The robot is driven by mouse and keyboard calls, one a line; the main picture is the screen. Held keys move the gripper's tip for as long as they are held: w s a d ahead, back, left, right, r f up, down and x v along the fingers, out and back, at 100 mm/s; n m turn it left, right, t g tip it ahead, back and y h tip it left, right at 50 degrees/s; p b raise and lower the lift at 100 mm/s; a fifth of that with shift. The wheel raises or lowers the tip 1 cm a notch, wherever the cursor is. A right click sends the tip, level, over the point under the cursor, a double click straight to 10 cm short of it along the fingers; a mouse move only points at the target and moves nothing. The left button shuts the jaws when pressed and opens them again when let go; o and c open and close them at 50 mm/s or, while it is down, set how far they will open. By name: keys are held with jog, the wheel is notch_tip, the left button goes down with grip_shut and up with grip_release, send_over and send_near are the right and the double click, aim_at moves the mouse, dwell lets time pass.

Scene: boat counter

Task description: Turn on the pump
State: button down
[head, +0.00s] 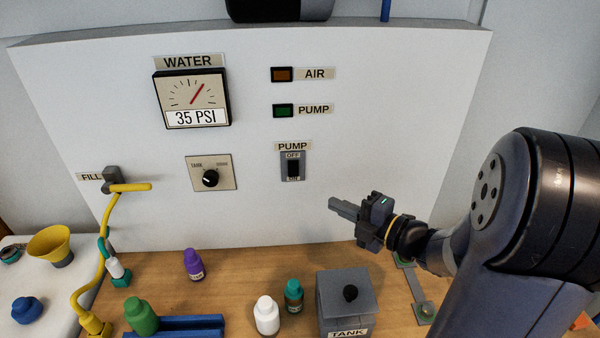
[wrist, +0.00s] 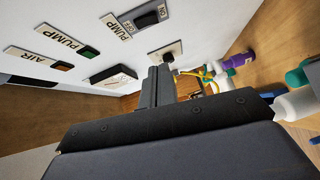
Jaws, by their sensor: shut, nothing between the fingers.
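The pump switch (head: 293,168) is a black rocker on a grey plate marked OFF at the top, under a PUMP label on the white panel. Its exact tilt is too small to tell. It also shows in the wrist view (wrist: 150,18) at the top. The green PUMP indicator (head: 283,111) looks dark. My gripper (head: 335,206) is shut and empty, to the right of the switch and a little lower, apart from it. In the wrist view the closed fingers (wrist: 157,85) point towards the panel.
A tank/shore knob (head: 210,178) and a 35 PSI water gauge (head: 192,98) sit left of the switch. A grey TANK box (head: 345,300), a white bottle (head: 267,315) and a teal-capped bottle (head: 293,296) stand on the wooden counter below. The panel between gripper and switch is clear.

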jog(key=shift+a, duration=0.15)
jog(key=p, duration=0.2)
send_near(289, 175)
jog(key=x, duration=0.5)
jog(key=shift+w+a, duration=0.3)
jog(key=shift+f, duration=0.1)
